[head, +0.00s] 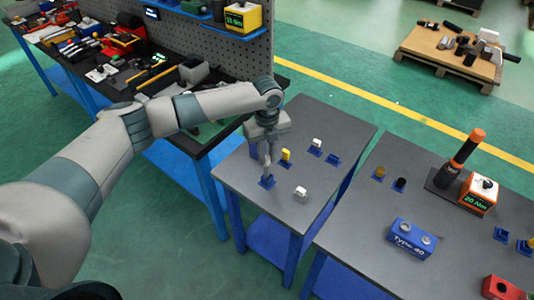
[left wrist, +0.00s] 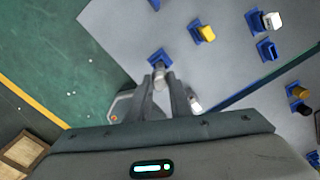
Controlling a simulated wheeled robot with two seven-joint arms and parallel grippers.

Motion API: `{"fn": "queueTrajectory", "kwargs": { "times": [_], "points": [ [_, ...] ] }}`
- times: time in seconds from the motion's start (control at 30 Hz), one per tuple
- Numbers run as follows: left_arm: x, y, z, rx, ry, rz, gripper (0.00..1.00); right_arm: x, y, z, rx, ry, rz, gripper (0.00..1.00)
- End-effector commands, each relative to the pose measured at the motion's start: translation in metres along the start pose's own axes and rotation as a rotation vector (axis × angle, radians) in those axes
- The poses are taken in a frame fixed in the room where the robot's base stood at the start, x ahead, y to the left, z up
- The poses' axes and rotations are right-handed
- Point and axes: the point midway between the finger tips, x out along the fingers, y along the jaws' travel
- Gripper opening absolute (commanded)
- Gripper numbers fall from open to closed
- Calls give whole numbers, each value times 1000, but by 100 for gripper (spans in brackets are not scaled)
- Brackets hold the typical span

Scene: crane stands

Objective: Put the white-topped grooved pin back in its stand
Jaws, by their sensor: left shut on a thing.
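My left gripper (head: 267,172) points down over the near left of the table and is shut on a pale grey pin (left wrist: 159,74). The pin's lower end is at a blue stand (head: 267,183), which also shows in the left wrist view (left wrist: 160,57); I cannot tell whether it is seated. The fingers hide the pin's top. A white-topped piece (head: 300,191) sits on the bare table to the right of the gripper. Another white-topped pin (head: 317,143) is in a blue stand farther back. My right gripper is not in view.
A yellow-topped pin (head: 286,155) stands in a blue stand near the gripper. An empty blue stand (head: 333,159) is to its right. Another table on the right bears a blue block (head: 411,239) and an orange-topped tool (head: 464,152). A pegboard bench is behind my arm.

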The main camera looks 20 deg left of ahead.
Motion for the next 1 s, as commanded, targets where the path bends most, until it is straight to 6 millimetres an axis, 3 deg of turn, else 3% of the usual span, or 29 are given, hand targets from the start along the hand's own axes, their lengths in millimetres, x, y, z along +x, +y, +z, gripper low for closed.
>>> {"fn": "queueTrajectory", "kwargs": {
  "times": [0.93,0.97,1.0],
  "points": [
    [32,0,0,1,0,-1,0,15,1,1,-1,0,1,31],
    [31,0,0,1,0,-1,23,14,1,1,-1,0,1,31],
    [30,0,0,1,0,-1,32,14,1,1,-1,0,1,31]
  ]
}}
